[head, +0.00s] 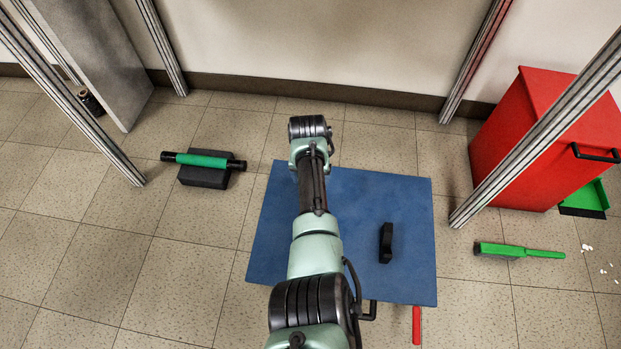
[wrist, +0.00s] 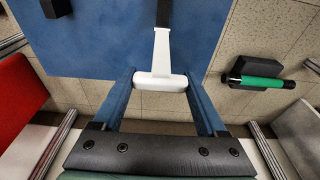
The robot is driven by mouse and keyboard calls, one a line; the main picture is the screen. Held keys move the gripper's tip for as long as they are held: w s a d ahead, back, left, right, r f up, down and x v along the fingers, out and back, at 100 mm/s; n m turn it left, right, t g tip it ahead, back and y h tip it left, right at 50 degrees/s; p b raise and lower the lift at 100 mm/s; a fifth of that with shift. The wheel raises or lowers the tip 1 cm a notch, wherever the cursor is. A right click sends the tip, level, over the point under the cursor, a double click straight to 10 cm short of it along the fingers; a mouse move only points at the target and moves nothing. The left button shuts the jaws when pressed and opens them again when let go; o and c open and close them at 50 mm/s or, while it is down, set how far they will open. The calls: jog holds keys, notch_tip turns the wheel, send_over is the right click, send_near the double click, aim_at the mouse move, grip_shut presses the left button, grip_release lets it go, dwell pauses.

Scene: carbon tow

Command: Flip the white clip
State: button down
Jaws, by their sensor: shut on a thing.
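The white clip (wrist: 160,76) shows in the wrist view as a T-shaped piece, its wide bar towards me and its narrow stem pointing away. My gripper (wrist: 160,82) is shut on it, with one blue finger at each end of the wide bar. A dark narrow strip (wrist: 163,13) continues from the stem to the top edge of the picture. Behind the clip lies the blue mat (wrist: 100,45), also seen in the head view (head: 345,275). In the head view my arm hides the gripper and the clip.
A black block (head: 386,243) stands on the mat's right part. Left of the mat, a green-sleeved black roller (head: 203,161) lies on a dark block (head: 205,178). A red bin (head: 535,150), a green brush (head: 520,251) and a red stick (head: 416,325) are at right. Metal posts flank the area.

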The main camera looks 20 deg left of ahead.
jog(key=shift+w+a+r, duration=0.1)
grip_release()
notch_tip(320, 180, up, 13)
jog(key=s+p, duration=0.2)
jog(key=p, duration=0.6)
jog(key=shift+s+d+f, duration=0.15)
jog(key=shift+d+f, duration=0.05)
jog(key=shift+d, duration=0.15)
